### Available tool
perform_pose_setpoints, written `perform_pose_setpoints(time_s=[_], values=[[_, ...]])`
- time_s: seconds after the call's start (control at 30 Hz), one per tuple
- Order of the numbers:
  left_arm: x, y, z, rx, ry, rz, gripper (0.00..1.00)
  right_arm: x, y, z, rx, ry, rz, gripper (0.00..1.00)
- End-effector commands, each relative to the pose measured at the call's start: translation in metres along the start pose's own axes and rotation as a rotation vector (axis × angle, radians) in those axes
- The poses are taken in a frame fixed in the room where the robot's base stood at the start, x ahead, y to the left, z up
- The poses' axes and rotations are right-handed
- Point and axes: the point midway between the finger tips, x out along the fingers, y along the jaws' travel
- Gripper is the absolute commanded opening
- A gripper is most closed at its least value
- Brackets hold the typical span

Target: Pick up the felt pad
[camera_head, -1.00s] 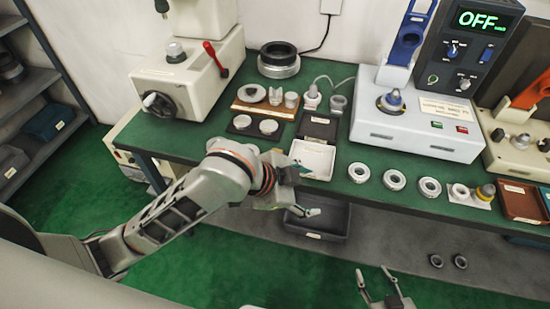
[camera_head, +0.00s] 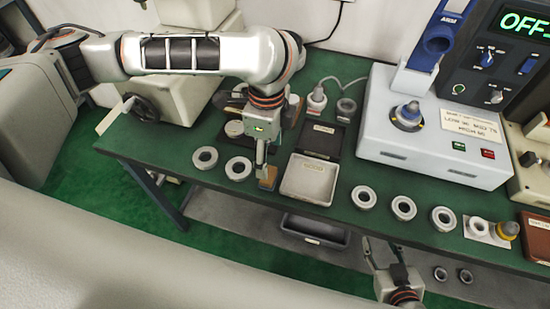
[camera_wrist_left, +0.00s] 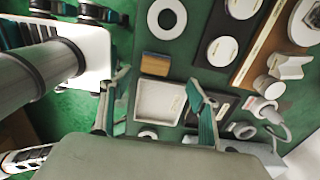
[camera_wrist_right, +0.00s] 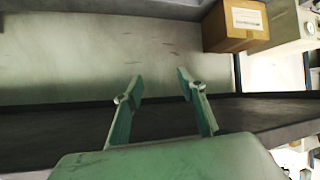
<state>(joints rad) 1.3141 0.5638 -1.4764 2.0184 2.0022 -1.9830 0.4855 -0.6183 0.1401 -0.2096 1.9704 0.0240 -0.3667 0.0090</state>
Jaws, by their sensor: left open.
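A small tan block with a grey strip, likely the felt pad (camera_head: 268,178), lies on the green bench top just left of the white tray (camera_head: 308,180). The pad also shows in the left wrist view (camera_wrist_left: 155,66), beside the tray there (camera_wrist_left: 160,101). My left gripper (camera_head: 262,172) points down close to the pad, partly covering it in the head view. Its fingers (camera_wrist_left: 158,84) are apart with nothing held; whether they touch the pad I cannot tell. My right gripper (camera_head: 383,246) is open and empty, low in front of the bench edge.
Two pale rings (camera_head: 205,157) lie left of the pad, and several more (camera_head: 364,197) lie right of the tray. A white machine (camera_head: 428,140) stands at back right. A dark bin (camera_head: 314,231) sits below the bench.

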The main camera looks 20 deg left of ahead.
Motion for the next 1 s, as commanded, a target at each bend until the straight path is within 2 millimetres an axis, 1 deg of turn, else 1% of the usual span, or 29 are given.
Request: perform_pose_setpoints(time_s=[0.07,0.2,0.3,0.37,0.5,0.6,0.7,0.97,1.0], values=[[0.005,0.001,0.002,-0.002,-0.004,0.005,0.61,-0.001,-0.002,0.005,0.002,-0.006,-0.002,0.40],[0.020,0.002,0.001,-0.002,-0.003,0.007,0.61,-0.007,-0.010,0.027,0.007,-0.040,-0.013,0.40],[0.029,0.002,0.001,-0.001,-0.002,0.006,0.61,-0.007,-0.014,0.040,0.008,-0.058,-0.018,0.40],[0.036,0.003,0.000,-0.001,-0.002,0.006,0.61,-0.006,-0.015,0.044,0.008,-0.062,-0.019,0.40],[0.058,0.008,-0.001,0.000,-0.001,0.008,0.61,-0.001,-0.016,0.051,0.009,-0.063,-0.020,0.40],[0.070,0.007,-0.001,0.000,-0.002,0.006,0.61,0.003,-0.016,0.052,0.008,-0.059,-0.018,0.40],[0.077,0.007,-0.001,0.000,-0.002,0.004,0.61,0.004,-0.015,0.051,0.008,-0.054,-0.017,0.40],[0.077,0.006,-0.001,0.000,-0.002,0.001,0.61,0.004,-0.014,0.044,0.009,-0.044,-0.015,0.40],[0.077,0.006,-0.001,0.000,-0.002,0.001,0.53,0.004,-0.014,0.044,0.009,-0.043,-0.015,0.40]])
